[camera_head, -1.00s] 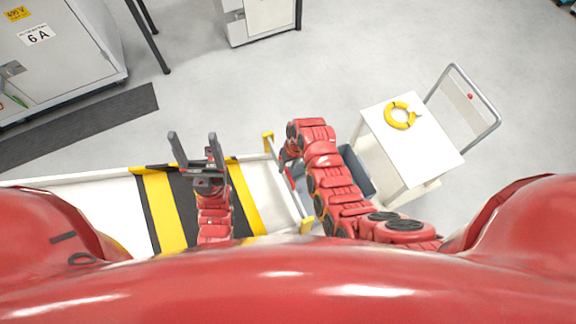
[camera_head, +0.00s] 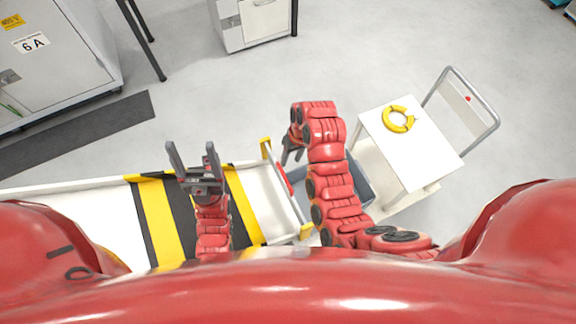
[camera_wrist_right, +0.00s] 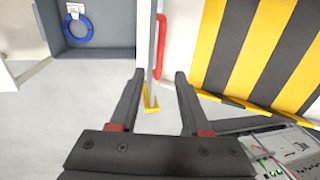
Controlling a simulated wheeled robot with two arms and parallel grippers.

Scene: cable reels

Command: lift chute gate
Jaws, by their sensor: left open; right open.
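The chute (camera_head: 268,205) is a white trough with a yellow-and-black striped section at the bottom left of the head view. Its gate (camera_head: 293,196) stands at the right end, between yellow-topped posts, and has a red handle (camera_head: 284,178). In the right wrist view the red handle (camera_wrist_right: 160,48) is upright on the gate, seen nearly edge-on. My right gripper (camera_wrist_right: 159,75) is open and empty, with the gate's edge showing between its fingers. In the head view, my right gripper (camera_head: 291,150) is beside the gate, partly hidden by its arm. My left gripper (camera_head: 191,147) is open and empty above the striped section.
A grey bin (camera_head: 355,173) stands right of the gate; the right wrist view shows a blue ring (camera_wrist_right: 78,30) in it. A white cart (camera_head: 425,155) carries a yellow ring (camera_head: 398,119). Grey cabinets stand at the back.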

